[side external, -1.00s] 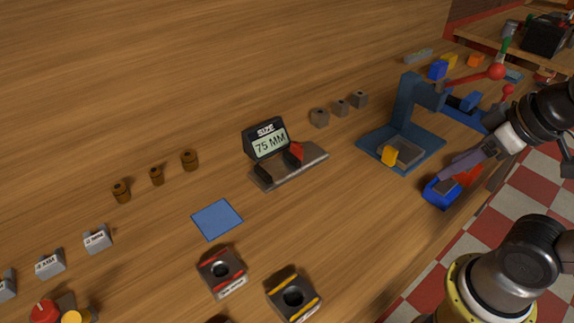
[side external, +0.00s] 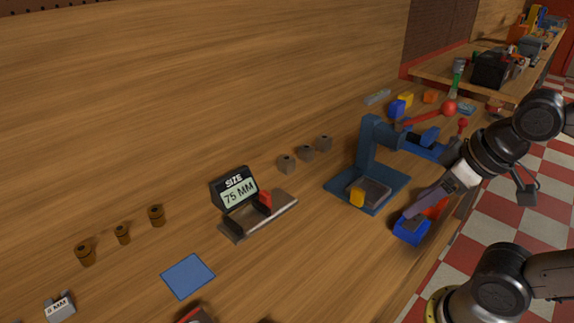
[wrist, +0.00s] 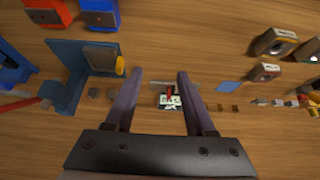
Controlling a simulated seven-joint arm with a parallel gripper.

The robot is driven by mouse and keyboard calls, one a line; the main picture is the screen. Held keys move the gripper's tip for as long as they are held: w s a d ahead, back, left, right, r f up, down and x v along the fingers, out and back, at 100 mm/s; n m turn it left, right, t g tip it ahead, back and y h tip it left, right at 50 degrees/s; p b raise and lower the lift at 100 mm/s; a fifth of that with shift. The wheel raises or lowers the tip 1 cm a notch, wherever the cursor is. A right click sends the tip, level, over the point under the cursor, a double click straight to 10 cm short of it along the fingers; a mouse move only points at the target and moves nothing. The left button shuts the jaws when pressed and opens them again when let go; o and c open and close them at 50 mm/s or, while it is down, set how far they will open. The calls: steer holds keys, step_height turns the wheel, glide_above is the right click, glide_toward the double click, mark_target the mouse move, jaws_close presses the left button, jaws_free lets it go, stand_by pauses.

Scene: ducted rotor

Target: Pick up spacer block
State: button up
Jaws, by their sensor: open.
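Several small grey blocks with printed size labels stand at the left; they look like the spacer blocks, but I cannot tell which one is meant. In the side view one labelled block (side external: 60,306) shows at the lower left, its label hard to read. In the side view my gripper (side external: 408,213) appears just over or in front of the blue box (side external: 410,231), far from the labelled blocks.
A size display (side external: 236,188) reading 75 MM stands behind a gauge tray (side external: 232,232). A blue press (side external: 366,150), a blue mat (side external: 188,276), brown cylinders (side external: 156,216) and grey nuts (side external: 287,164) are spread about. A red box (side external: 435,208) adjoins the blue box.

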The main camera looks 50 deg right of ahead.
steer(key=o, duration=0.4)
